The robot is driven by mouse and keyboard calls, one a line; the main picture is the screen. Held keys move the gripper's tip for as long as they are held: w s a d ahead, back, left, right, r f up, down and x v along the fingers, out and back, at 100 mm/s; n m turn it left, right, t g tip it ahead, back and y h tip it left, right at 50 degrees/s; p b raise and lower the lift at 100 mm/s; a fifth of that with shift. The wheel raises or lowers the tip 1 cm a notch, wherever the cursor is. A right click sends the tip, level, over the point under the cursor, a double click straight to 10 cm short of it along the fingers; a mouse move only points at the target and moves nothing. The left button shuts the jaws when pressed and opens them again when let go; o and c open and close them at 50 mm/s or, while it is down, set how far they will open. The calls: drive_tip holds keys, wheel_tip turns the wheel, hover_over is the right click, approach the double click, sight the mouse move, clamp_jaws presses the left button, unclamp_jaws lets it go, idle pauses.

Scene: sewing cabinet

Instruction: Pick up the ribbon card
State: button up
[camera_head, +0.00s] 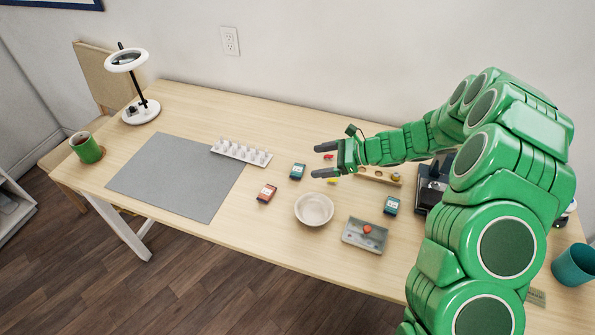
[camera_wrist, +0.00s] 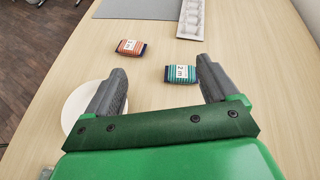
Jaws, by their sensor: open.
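Several small card-like packs with white labels lie on the table, and I cannot tell which is the ribbon card. A teal one (camera_head: 298,171) lies just left of my gripper (camera_head: 317,160); in the wrist view this teal card (camera_wrist: 181,74) shows between and beyond the open fingertips (camera_wrist: 160,70), nearer the right finger. An orange-red one (camera_head: 267,193) lies further left and nearer the front; the orange-red card (camera_wrist: 130,47) is farther ahead in the wrist view. Another teal one (camera_head: 392,205) lies at the right. My gripper is open, empty and above the table.
A white bowl (camera_head: 314,209) stands in front of my gripper. A white rack (camera_head: 228,149) and grey mat (camera_head: 160,180) lie left. A wooden block (camera_head: 366,177) and dark machine (camera_head: 430,190) are under or beside my arm.

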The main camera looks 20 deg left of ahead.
sight(298, 169)
drive_tip(key=w+f+m, duration=0.1)
drive_tip(key=f, duration=0.1)
drive_tip(key=w+f, duration=0.1)
drive_tip(key=f, duration=0.1)
drive_tip(key=w+f+m+t, duration=0.1)
drive_tip(key=f, duration=0.1)
drive_tip(key=shift+w+f+m, duration=0.2)
drive_tip(key=shift+w+m, duration=0.05)
drive_tip(key=shift+m, duration=0.05)
drive_tip(key=shift+y, duration=0.3)
drive_tip(key=shift+x, duration=3.9)
drive_tip(key=shift+s, duration=0.1)
drive_tip(key=c, duration=0.8)
